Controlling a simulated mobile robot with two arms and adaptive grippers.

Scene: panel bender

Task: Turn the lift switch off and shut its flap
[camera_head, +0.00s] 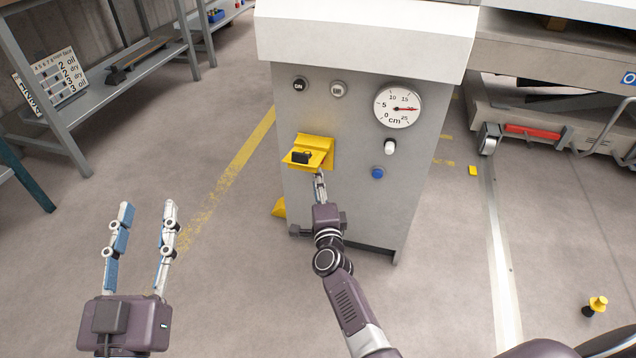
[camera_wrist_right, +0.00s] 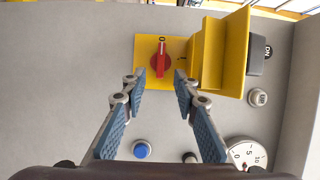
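The lift switch is a red knob (camera_wrist_right: 160,60) on a yellow plate (camera_wrist_right: 145,82) on the grey cabinet front. In the right wrist view its long grip lines up with the "0" mark; the "I" mark is to the side. The yellow flap (camera_head: 298,158) stands open, sticking out from the cabinet above the knob; it also shows in the right wrist view (camera_wrist_right: 236,50). A black piece (camera_head: 302,157) is on its outer face. My right gripper (camera_wrist_right: 160,80) is open before the plate, its fingertips apart near the knob's sides; contact is unclear. My left gripper (camera_head: 147,208) is open and empty, away at left.
The cabinet (camera_head: 255,200) also carries a dial gauge (camera_head: 397,107), a blue button (camera_head: 377,173), a white knob (camera_head: 390,147) and two upper buttons. Shelving (camera_head: 100,95) stands at left, a machine (camera_head: 550,110) at right. The floor around my left gripper is clear.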

